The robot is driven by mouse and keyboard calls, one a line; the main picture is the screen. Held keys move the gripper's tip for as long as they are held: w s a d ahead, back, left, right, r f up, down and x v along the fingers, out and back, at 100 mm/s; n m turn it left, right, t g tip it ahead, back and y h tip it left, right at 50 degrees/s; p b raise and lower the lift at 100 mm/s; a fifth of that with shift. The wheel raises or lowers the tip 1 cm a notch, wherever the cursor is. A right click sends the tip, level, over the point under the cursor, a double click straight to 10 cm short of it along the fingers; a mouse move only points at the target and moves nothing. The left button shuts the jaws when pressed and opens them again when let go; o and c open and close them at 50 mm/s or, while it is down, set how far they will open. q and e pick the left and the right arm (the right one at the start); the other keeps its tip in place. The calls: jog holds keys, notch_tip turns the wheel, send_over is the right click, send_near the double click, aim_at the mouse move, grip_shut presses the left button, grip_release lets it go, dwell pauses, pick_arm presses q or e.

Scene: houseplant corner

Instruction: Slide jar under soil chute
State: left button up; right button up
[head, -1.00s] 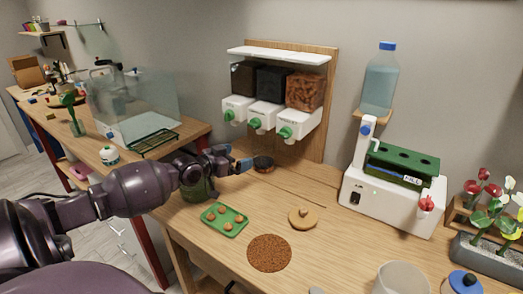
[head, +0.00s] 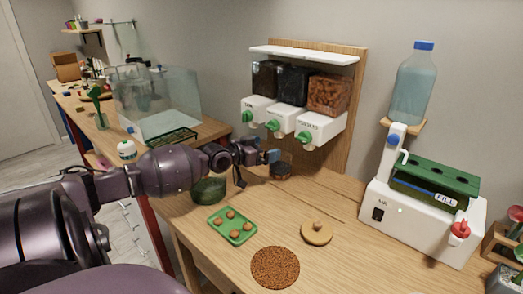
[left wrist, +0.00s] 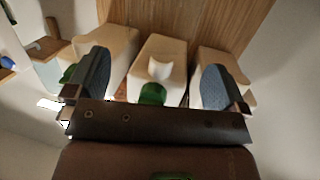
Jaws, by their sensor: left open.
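A green-tinted glass jar (head: 209,191) stands near the left edge of the wooden table, partly hidden behind my left arm. The dispenser (head: 300,95) on the back wall has three white chutes with green knobs, a left chute (head: 257,107), a middle chute (head: 288,119) and a right chute (head: 319,127). Their labels are too small to read surely. My left gripper (head: 262,149) is open and empty, in front of and below the chutes, to the right of the jar. In the left wrist view its fingers (left wrist: 156,82) stand wide apart, with the white chutes beyond.
A green tray (head: 232,225) with brown balls, a cork lid (head: 316,232) and a brown round mat (head: 275,268) lie in front. A white filling machine (head: 420,215) stands right; a glass tank (head: 160,100) is left.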

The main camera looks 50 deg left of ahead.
aim_at(272, 148)
pick_arm(q)
jog(key=w, duration=0.3)
jog(key=w+f+b, duration=0.1)
jog(key=w, duration=0.1)
jog(key=shift+d, duration=0.25)
jog(key=shift+w, duration=0.75)
pick_arm(e)
jog(key=shift+w+a+f, duration=0.25)
jog(key=shift+w+f, duration=0.15)
jog(key=shift+f, duration=0.1)
pick_arm(q)
jog(key=shift+c, duration=0.2)
pick_arm(e)
jog(key=shift+s+d, duration=0.1)
jog(key=shift+d, duration=0.05)
